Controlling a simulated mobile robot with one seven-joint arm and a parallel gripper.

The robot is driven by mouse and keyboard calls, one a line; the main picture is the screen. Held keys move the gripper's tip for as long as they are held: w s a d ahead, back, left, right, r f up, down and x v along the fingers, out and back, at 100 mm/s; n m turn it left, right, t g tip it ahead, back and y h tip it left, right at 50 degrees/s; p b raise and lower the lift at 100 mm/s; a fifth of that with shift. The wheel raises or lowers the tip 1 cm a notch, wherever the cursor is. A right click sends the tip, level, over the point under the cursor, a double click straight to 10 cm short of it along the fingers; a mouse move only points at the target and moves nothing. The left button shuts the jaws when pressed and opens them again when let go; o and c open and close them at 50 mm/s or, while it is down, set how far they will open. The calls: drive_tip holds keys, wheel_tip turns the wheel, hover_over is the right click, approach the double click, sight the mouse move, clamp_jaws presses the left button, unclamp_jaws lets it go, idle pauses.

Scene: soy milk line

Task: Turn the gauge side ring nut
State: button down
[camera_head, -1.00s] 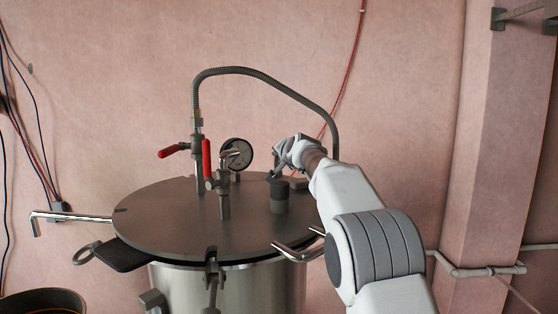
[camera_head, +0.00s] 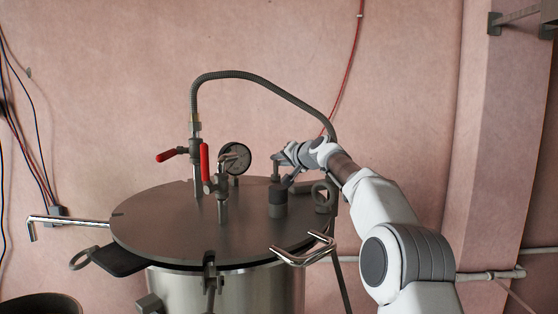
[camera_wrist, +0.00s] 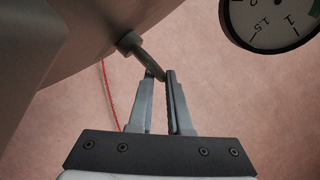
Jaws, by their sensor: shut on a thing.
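My gripper (camera_head: 279,158) is over the back right part of the round grey pot lid (camera_head: 165,222), behind a short dark cylinder (camera_head: 277,204). In the wrist view my gripper (camera_wrist: 160,76) is shut on the end of a slim metal piece (camera_wrist: 145,58) that sticks out from a round collar. It looks like the ring nut seen edge-on, but its ring shape does not show. The pressure gauge (camera_head: 235,158) stands to the left of my gripper. It also shows at the upper right of the wrist view (camera_wrist: 265,22).
Red-handled valves (camera_head: 205,163) stand on the lid near the gauge. A braided hose (camera_head: 262,78) arches over my gripper. A bent metal handle (camera_head: 300,257) juts out at the front right.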

drive_tip(key=shift+f+n+g+y+p, duration=0.15)
drive_tip(key=shift+n+g+y+p, duration=0.85)
drive_tip(key=shift+p, duration=0.5)
drive_tip(key=shift+w+f+n+g+y+p, duration=0.1)
drive_tip(key=shift+f+n+g+y+p, duration=0.3)
drive_tip(key=shift+p, duration=0.3)
drive_tip(key=c, duration=0.9)
unclamp_jaws()
drive_tip(key=shift+r, duration=0.25)
drive_tip(key=shift+d+r, duration=0.1)
drive_tip(key=shift+r, duration=0.05)
drive_tip(key=shift+d, duration=0.1)
drive_tip(key=b+v, duration=0.8)
drive_tip(key=v, duration=0.9)
drive_tip(key=shift+s+f, duration=0.2)
drive_tip(key=shift+s, duration=0.1)
